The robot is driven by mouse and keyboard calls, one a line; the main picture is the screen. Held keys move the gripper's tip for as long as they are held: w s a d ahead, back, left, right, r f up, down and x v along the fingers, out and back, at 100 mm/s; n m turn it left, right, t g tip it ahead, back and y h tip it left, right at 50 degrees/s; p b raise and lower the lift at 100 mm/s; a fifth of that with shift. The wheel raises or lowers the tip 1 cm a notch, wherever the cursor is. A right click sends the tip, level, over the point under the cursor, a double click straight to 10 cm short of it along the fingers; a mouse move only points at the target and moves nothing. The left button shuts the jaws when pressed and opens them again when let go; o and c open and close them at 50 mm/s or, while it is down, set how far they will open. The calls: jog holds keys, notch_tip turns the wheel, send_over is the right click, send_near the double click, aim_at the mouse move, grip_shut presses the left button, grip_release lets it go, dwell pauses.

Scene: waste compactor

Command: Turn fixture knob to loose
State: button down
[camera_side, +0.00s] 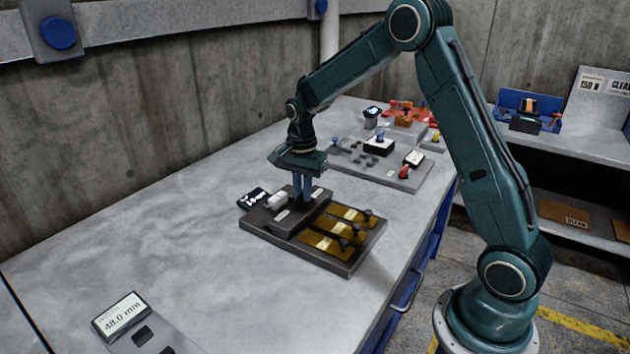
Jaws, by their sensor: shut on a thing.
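The fixture (265,233) is a dark board on the grey bench, with a raised dark block at its back left and several brass plates (326,246) with dark clamps at its front right. My gripper (303,200) points straight down over the raised block. Its two blue-grey fingers are close together and shut at the block's top. The fixture knob is not clearly seen; the fingers hide what is between them, and I cannot read its setting. A small white piece (278,201) sits on the block just left of the fingers.
A small dark panel (253,198) with white marks lies behind the fixture. A grey board (360,160) with small parts stands farther back. A display (122,316) reading 48.0 mm is at the front left. The bench between is clear.

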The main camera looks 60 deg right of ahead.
jog(key=n, duration=0.8)
jog(key=shift+n, duration=0.3)
jog(key=n, duration=0.4)
jog(key=shift+n, duration=2)
jog(key=c, duration=1.5)
grip_release()
jog(key=shift+o, duration=0.2)
jog(key=shift+r, duration=0.1)
notch_tip(320, 180, up, 14)
